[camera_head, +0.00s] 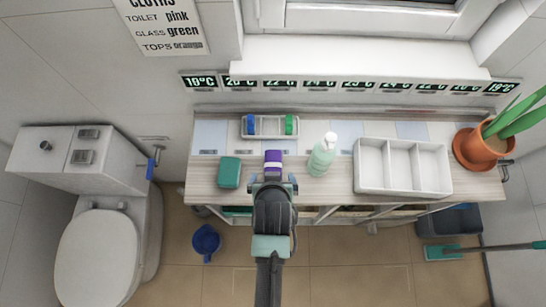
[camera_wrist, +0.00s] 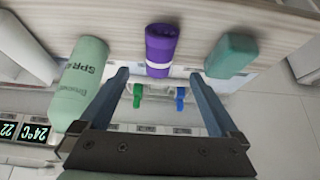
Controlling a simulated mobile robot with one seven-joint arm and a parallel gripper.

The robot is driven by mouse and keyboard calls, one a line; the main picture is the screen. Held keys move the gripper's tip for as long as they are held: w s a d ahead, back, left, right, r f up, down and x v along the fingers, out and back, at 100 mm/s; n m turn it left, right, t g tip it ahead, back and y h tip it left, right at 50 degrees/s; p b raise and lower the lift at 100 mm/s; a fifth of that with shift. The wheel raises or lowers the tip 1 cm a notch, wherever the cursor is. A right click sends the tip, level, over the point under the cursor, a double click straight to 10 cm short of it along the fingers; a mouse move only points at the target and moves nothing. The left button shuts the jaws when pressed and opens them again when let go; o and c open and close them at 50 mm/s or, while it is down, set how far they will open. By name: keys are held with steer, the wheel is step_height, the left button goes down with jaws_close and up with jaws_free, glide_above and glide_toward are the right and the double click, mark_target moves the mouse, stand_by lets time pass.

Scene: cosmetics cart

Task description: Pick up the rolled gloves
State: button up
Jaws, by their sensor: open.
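The rolled gloves, a purple roll with a white band, lie on the cart top (camera_head: 340,185) near its front edge, left of centre in the head view (camera_head: 273,157). In the wrist view the purple roll (camera_wrist: 160,45) is just beyond the fingertips, roughly centred between them. My gripper (camera_head: 273,183) is open and empty at the near end of the roll. Its two fingers also show spread apart in the wrist view (camera_wrist: 160,75). My gripper hides part of the cart's front edge in the head view.
A green spray bottle (camera_head: 321,158) stands close right of the gloves, and a teal block (camera_head: 229,172) lies to their left. A small tray (camera_head: 270,135) with green and blue items is behind. A white divided tray (camera_head: 403,188) and potted plant (camera_head: 483,147) are at right.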

mark_target(273, 167)
steer(key=shift+w+p+x, duration=0.15)
steer(key=shift+p+x, duration=0.15)
steer(key=shift+x, duration=1.85)
steer(key=shift+w+p+x, duration=0.15)
steer(key=shift+p+x, duration=0.15)
steer(key=shift+x, duration=1.9)
steer(key=shift+r, duration=0.2)
steer(key=c, duration=1.5)
steer(key=shift+o, duration=0.2)
steer(key=shift+r, duration=0.1)
